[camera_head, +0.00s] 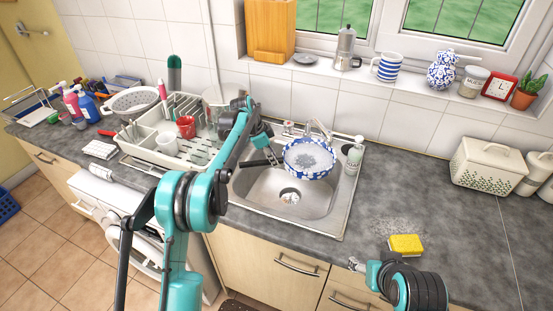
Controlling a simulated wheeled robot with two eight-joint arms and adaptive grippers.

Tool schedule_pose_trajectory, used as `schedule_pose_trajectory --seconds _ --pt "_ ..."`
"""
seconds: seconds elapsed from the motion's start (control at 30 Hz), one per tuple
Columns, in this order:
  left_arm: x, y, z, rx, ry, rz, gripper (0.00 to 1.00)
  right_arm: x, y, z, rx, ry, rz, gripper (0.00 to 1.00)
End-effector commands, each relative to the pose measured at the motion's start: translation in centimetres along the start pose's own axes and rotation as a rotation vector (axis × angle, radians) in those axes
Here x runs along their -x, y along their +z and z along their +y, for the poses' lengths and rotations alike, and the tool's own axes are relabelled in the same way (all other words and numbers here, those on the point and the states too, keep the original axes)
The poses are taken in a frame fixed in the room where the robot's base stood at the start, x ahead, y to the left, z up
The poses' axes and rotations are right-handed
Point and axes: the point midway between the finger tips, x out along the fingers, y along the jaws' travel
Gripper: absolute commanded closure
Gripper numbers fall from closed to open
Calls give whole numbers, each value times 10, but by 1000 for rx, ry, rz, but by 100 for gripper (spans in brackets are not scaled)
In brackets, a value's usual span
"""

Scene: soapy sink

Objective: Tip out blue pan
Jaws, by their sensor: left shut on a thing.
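The blue pan (310,158), blue and white at its rim with a pale, speckled inside, is over the back of the sink (258,190). Its dark handle (254,163) points left. My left gripper (272,158) is shut on the pan at its handle side, left of the bowl. The pan looks tilted toward the front, and I cannot tell whether liquid is in it. My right gripper (355,264) is low at the front counter edge, left of the yellow sponge (406,244). Its fingers are too small to read.
A dish rack (150,140) with cups stands left of the sink. The tap (318,126) is behind the pan and a soap bottle (354,152) is right of it. The counter between sink and bin is mostly clear.

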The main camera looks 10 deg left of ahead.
Motion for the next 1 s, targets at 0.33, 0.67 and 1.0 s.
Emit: schedule_pose_trajectory --seconds 0.33,0.67,1.0 --pt "10 14 13 1 0 3 100 -3 2 0 0 0 0 38" --pt "20 29 26 1 0 3 100 -4 3 0 0 0 0 38" --pt "28 43 38 1 0 3 100 -5 4 0 0 0 0 38"
